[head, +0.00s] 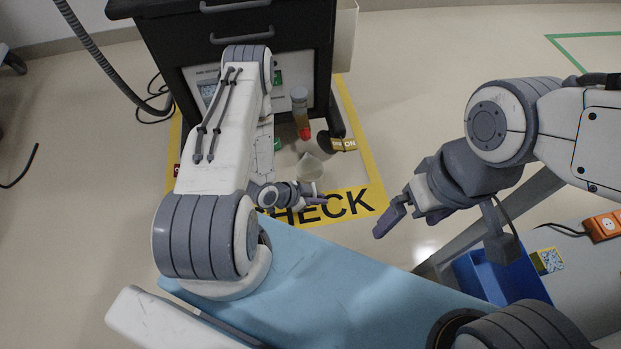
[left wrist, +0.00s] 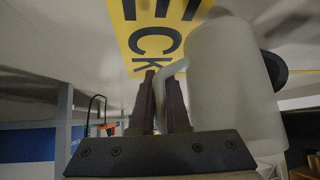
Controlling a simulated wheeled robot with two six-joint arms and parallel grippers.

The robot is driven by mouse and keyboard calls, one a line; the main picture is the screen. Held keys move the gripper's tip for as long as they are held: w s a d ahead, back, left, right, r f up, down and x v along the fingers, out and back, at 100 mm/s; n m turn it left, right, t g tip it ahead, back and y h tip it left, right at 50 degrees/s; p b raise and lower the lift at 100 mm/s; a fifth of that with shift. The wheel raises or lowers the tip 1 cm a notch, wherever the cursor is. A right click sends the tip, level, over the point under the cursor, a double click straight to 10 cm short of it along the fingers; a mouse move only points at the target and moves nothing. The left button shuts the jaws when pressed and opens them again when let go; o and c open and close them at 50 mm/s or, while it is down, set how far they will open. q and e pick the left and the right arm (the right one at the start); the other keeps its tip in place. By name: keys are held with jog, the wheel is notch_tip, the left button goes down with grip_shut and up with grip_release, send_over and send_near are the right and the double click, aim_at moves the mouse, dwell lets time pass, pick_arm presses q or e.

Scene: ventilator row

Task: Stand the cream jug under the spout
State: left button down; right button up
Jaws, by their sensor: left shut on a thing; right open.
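The cream jug (head: 309,167) is in front of the dark cart, over the yellow-edged floor area. My left gripper (head: 318,198) is on its near side, shut on its handle. In the left wrist view the jug (left wrist: 222,85) fills the right side, its handle between the fingers (left wrist: 168,100). A clear cylinder with amber contents (head: 300,105) is on the cart front, with a red tip (head: 305,133) at its lower end. The jug shows below that tip in the picture, nearer to me. My right gripper (head: 388,212) is open and empty, off to the right.
The dark cart (head: 235,25) carries a panel with a small screen (head: 209,90). A yellow floor marking (head: 349,205) reads CHECK. A blue bin (head: 482,277) and an orange socket box (head: 604,227) are at lower right. Open floor lies right of the cart.

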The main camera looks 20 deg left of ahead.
aim_at(314, 172)
pick_arm(q)
jog(key=w+a+b, duration=0.1)
jog(key=w, duration=0.1)
jog(key=w+a+b, duration=0.1)
jog(key=w+a, duration=0.1)
jog(key=w, duration=0.1)
jog(key=w+a+b, duration=0.1)
jog(key=w+a, duration=0.1)
jog(key=w, duration=0.1)
jog(key=shift+a+f+b, duration=0.1)
jog(key=shift+a+b, duration=0.15)
jog(key=shift+b, duration=0.1)
jog(key=f+b, duration=0.3)
jog(key=b, duration=0.1)
jog(key=shift+w+a+f, duration=0.2)
jog(key=shift+w+f, duration=0.05)
jog(key=shift+f, duration=0.05)
jog(key=shift+r, duration=0.15)
jog(key=c, duration=1.3)
grip_release()
jog(key=shift+f, duration=0.2)
jog(key=o, duration=0.4)
